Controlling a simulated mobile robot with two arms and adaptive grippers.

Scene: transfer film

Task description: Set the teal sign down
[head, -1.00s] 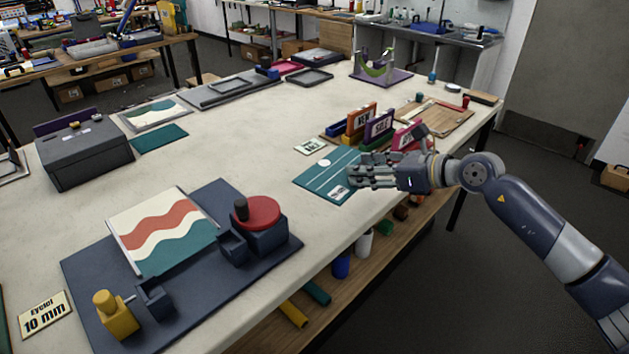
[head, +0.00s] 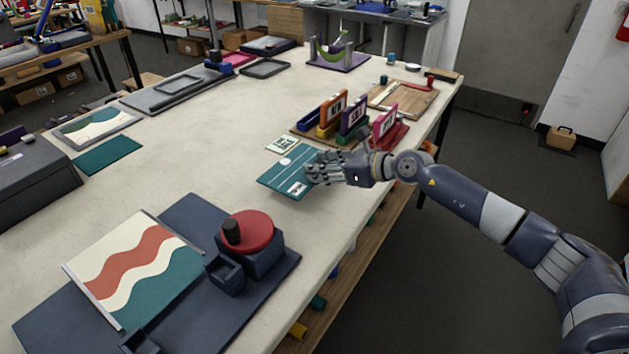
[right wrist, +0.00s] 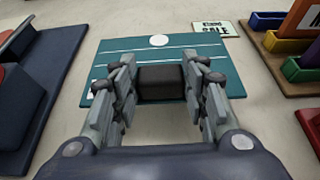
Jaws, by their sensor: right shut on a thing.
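The teal sign (head: 298,187) shows in the head view as a white panel with dark marks. Its teal blends with the teal board (head: 273,177) behind and below it, so its outline is unclear. My right gripper (head: 312,172) is shut on the sign over the board. In the right wrist view, a dark block (right wrist: 160,82) sits between the fingers, and the board (right wrist: 200,45) with white lines and a white circle lies beyond. I cannot tell whether the sign touches the board. My left gripper is out of view.
A navy base with a red disc (head: 250,230) stands nearer. The table's middle is clear.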

